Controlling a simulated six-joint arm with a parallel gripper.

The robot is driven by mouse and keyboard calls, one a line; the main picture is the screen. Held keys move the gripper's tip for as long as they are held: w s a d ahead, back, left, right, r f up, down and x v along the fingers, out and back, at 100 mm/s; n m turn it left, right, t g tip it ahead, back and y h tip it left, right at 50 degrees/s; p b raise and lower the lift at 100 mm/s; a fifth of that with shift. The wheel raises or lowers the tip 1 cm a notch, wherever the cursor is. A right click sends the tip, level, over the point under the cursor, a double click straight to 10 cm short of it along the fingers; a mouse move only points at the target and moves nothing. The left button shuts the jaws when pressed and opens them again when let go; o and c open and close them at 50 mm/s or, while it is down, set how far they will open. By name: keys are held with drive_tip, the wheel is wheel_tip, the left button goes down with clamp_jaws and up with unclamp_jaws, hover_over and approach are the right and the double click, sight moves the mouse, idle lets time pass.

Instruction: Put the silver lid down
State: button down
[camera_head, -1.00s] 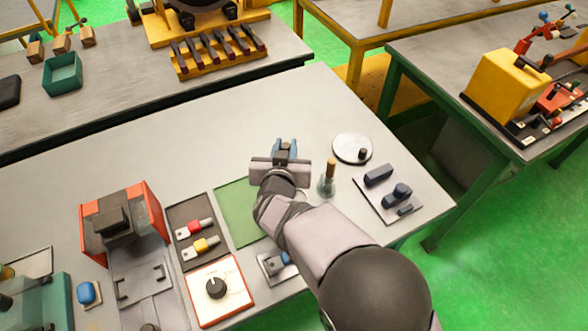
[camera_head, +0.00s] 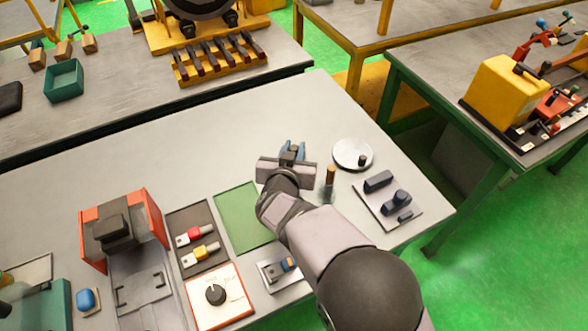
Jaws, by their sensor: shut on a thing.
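My gripper (camera_head: 291,152) is over the far middle of the grey table, its blue fingers pointing away from the camera. It is shut on a small dark greyish piece between the fingertips, which I take for the silver lid. The piece is mostly hidden, so its shape and its height over the table cannot be told. A round silver disc (camera_head: 346,146) with a dark knob lies flat farther right, apart from the gripper.
A plate with dark blocks (camera_head: 388,207) lies near the right table edge. A green mat (camera_head: 240,220), a dark tray with red and yellow tools (camera_head: 180,219), a dial box (camera_head: 232,300) and a red-sided machine (camera_head: 152,215) lie left. The table left of the gripper is clear.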

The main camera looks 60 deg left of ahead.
drive_tip(key=shift+f+p, duration=0.55)
drive_tip(key=shift+f, duration=3.2)
drive_tip(key=shift+f, duration=0.15)
drive_tip(key=c, duration=1.6)
unclamp_jaws()
drive_tip(key=shift+o, duration=0.2)
drive_tip(key=shift+r, duration=0.25)
drive_tip(key=b+v, duration=0.2)
drive_tip(key=v, duration=1)
drive_tip(key=shift+f, duration=0.15)
